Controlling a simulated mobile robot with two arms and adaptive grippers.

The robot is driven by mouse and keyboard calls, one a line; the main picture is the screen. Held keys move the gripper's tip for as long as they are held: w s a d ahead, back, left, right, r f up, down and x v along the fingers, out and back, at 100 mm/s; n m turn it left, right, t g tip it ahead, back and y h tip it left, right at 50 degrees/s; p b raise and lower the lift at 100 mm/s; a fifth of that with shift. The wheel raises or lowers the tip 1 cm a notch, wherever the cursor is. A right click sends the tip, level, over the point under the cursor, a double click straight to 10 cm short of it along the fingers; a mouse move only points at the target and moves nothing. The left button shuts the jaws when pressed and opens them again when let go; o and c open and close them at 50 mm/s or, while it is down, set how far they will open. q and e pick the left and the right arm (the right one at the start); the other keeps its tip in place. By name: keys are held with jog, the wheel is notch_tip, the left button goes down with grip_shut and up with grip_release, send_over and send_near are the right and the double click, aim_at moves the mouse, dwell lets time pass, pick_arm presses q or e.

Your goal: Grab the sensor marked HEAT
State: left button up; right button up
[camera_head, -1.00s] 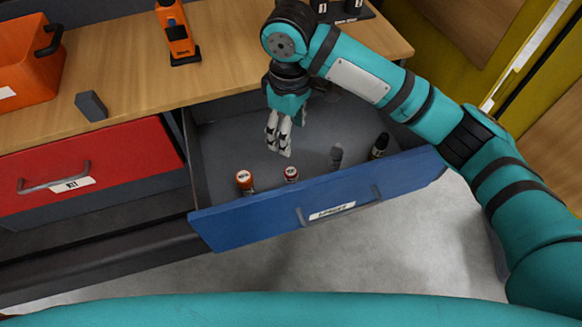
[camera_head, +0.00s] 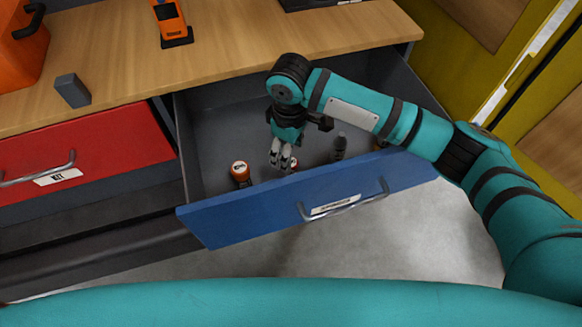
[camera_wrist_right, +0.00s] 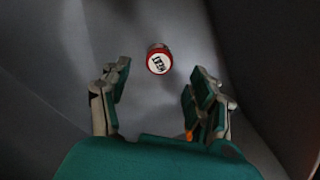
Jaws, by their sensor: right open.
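A small cylinder with a red-rimmed, white-labelled top (camera_head: 295,163) stands in the open blue drawer, partly hidden by my right gripper. In the right wrist view this red-rimmed cylinder (camera_wrist_right: 159,62) lies just beyond the fingertips, roughly centred between them; its label is too small to read surely. My right gripper (camera_head: 280,160) is open and empty, pointing down into the drawer; its fingers (camera_wrist_right: 160,95) also show in the wrist view. An orange cylinder with a white top (camera_head: 240,172) stands to the left. My left gripper is not in view.
The blue drawer front (camera_head: 320,195) rises close to the gripper. A dark grey item (camera_head: 340,147) stands to the right, with another partly hidden beyond it. A red drawer (camera_head: 85,150) is at left. The wooden worktop (camera_head: 225,50) holds an orange device (camera_head: 171,22) and a grey block (camera_head: 72,90).

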jog(key=shift+d+f, duration=0.1)
jog(key=shift+f, duration=3.15)
grip_shut()
